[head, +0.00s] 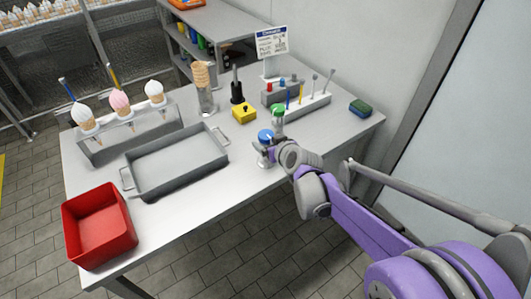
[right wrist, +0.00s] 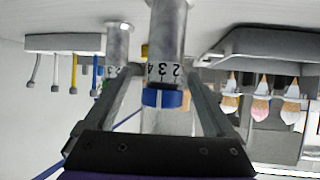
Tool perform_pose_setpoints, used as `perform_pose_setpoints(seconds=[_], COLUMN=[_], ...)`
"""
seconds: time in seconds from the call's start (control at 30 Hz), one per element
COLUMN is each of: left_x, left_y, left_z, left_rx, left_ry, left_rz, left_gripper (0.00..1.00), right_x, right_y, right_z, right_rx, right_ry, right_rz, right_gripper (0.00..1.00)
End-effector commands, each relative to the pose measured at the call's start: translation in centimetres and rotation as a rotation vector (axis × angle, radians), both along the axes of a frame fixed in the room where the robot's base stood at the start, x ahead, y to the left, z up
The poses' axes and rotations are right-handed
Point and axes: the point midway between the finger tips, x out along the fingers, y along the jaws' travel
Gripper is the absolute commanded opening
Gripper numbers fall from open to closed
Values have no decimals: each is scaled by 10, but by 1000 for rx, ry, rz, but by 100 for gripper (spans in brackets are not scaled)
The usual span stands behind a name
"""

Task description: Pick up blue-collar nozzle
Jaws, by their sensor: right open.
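The blue-collar nozzle (head: 265,136) stands near the front edge of the table, its blue part on top. In the right wrist view, which looks upside down, the nozzle's blue collar (right wrist: 162,98) and its metal body with printed numerals show between my two fingers. My right gripper (head: 267,150) is open, with a finger on each side of the nozzle; a gap shows on both sides. Part of the nozzle is hidden behind the gripper in the head view. A similar green-topped piece (head: 279,112) stands just behind it. My left gripper is not in view.
A grey tray (head: 147,190) lies to the left, with a red bin (head: 98,225) at the front left corner. Behind are a cone rack (head: 100,155), a yellow block (head: 243,117), a tool rack (head: 307,107) and a green sponge (head: 360,107). The table's right front is clear.

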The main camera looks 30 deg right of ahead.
Motion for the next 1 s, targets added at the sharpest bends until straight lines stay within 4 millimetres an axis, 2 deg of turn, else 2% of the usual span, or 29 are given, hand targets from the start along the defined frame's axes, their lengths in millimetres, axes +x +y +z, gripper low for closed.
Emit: perform_pose_setpoints(seconds=[0.23,0.57,1.0], left_x=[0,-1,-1], left_y=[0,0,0], left_z=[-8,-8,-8], left_rx=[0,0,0], left_ry=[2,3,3], left_rz=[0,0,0], left_gripper=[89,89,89], right_x=[33,40,39], right_y=[0,0,0], right_z=[-19,-22,-22], right_rx=[-1,1,0], right_ry=[0,0,0], right_rz=[0,0,0], right_gripper=[89,89,12])
